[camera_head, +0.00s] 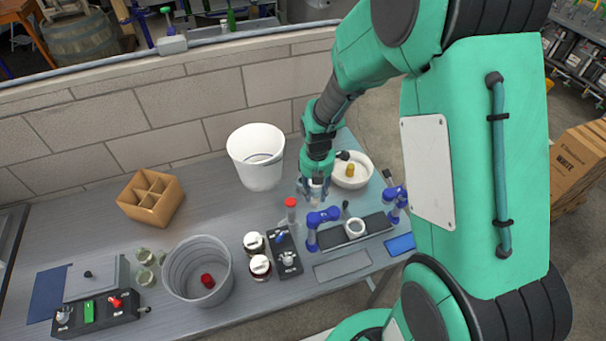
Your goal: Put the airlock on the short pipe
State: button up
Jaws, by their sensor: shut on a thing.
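My gripper (316,188) points down over the right part of the bench, in front of the white bowl. It is shut on a small pale, see-through thing, which seems to be the airlock; its outline is too small and too covered by the fingers to make out fully. Close to the left of my gripper stands a clear upright piece with a red cap (291,202). I cannot pick out the short pipe with certainty. I cannot tell whether the held thing touches anything below it.
A white bucket (256,165), a white bowl (362,174) with a yellow piece, a blue-armed fixture (318,218) with a white ring, a switch box (287,261), two jars (260,266), a grey tub (175,269) and a cardboard divider box (136,211) surround it. Bare bench lies left of the bucket.

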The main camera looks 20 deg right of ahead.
jog(key=w+d+f, duration=0.1)
jog(key=w, duration=1.4)
jog(key=shift+w+f, duration=0.25)
jog(key=shift+f, duration=0.1)
jog(key=shift+f+b, duration=0.4)
jog(key=shift+f, duration=1.25)
jog(key=shift+f, duration=0.2)
jog(key=o, duration=1.2)
jog(key=shift+r, duration=0.15)
notch_tip(320, 180, up, 12)
jog(key=shift+r+p, duration=0.1)
jog(key=shift+p, duration=0.4)
